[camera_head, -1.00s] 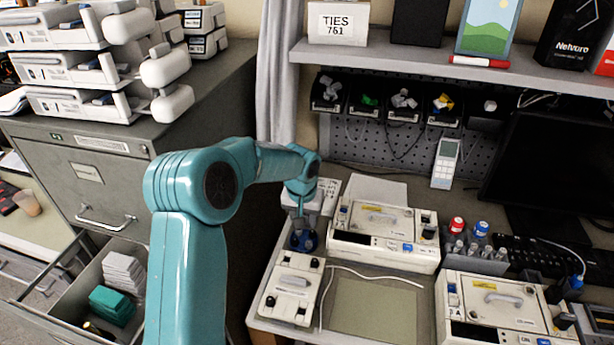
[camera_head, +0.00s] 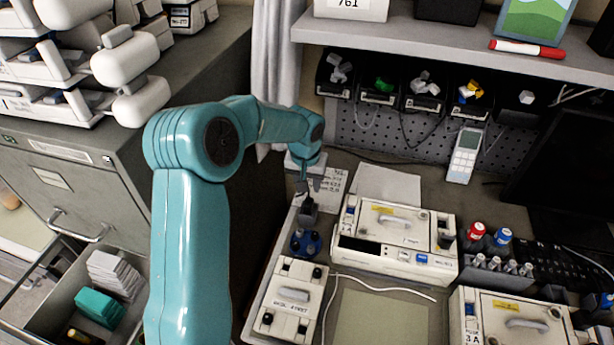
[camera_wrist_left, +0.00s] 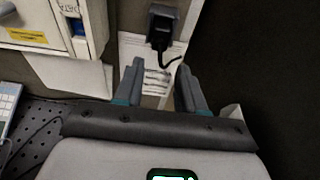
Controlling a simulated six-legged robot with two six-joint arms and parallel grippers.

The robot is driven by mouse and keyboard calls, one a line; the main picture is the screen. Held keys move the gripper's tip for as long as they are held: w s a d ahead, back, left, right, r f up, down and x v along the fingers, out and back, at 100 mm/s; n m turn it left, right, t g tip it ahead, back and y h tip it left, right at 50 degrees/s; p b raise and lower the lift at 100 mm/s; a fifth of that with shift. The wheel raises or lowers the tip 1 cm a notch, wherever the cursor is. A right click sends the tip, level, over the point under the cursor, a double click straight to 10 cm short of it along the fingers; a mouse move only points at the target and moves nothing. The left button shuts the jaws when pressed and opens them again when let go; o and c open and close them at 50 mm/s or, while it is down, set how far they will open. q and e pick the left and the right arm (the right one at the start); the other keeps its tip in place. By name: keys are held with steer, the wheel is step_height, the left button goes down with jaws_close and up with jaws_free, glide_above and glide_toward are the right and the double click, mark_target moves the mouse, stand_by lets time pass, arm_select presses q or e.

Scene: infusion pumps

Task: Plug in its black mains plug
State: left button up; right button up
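My left gripper (camera_head: 303,178) hangs at the far end of my arm, above a printed card at the back left of the bench. The black mains plug (camera_head: 309,206) stands just below and in front of it; a blue round knobbed object (camera_head: 306,242) lies nearer the front. In the left wrist view the plug (camera_wrist_left: 162,24) lies beyond the fingertips, with its black cord curving back toward the gap between them. The fingers (camera_wrist_left: 157,78) are apart with nothing gripped. What lies under the plug is hidden. My right gripper is out of view.
A cream infusion pump (camera_head: 395,240) stands right of the plug, and a smaller cream box (camera_head: 290,300) in front. Another pump (camera_head: 512,318) is at front right. A dark cabinet side borders the left. A pegboard with bins (camera_head: 380,85) is behind.

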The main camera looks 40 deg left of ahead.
mark_target(309, 203)
arm_select(q)
steer(key=shift+d+f, duration=0.2)
steer(key=shift+d, duration=0.15)
steer(key=shift+s+d+f+b, duration=0.1)
steer(key=shift+f+b, duration=0.1)
steer(key=shift+b, duration=0.15)
steer(key=f, duration=0.1)
steer(key=f+b, duration=0.1)
steer(key=f, duration=0.1)
steer(key=shift+s+a+f+b, duration=0.15)
steer(key=shift+a+f+b, duration=0.2)
steer(key=shift+b, duration=0.05)
steer(key=f+b, duration=0.2)
steer(key=b, duration=0.1)
steer(key=shift+d+f, duration=0.3)
steer(key=shift+f, duration=0.05)
steer(key=shift+a, duration=0.25)
steer(key=shift+d, duration=0.1)
steer(key=shift+c, duration=1.3)
steer(key=shift+d, duration=0.1)
jaws_close()
steer(key=shift+a+r, duration=0.15)
steer(key=shift+a, duration=0.05)
steer(key=shift+d+r+p, duration=0.1)
steer(key=shift+r+p, duration=0.4)
steer(key=shift+r, duration=0.15)
step_height(309, 203, up, 2)
steer(key=shift+p, duration=0.6)
steer(key=shift+r+p, duration=0.4)
steer(key=shift+r, duration=0.3)
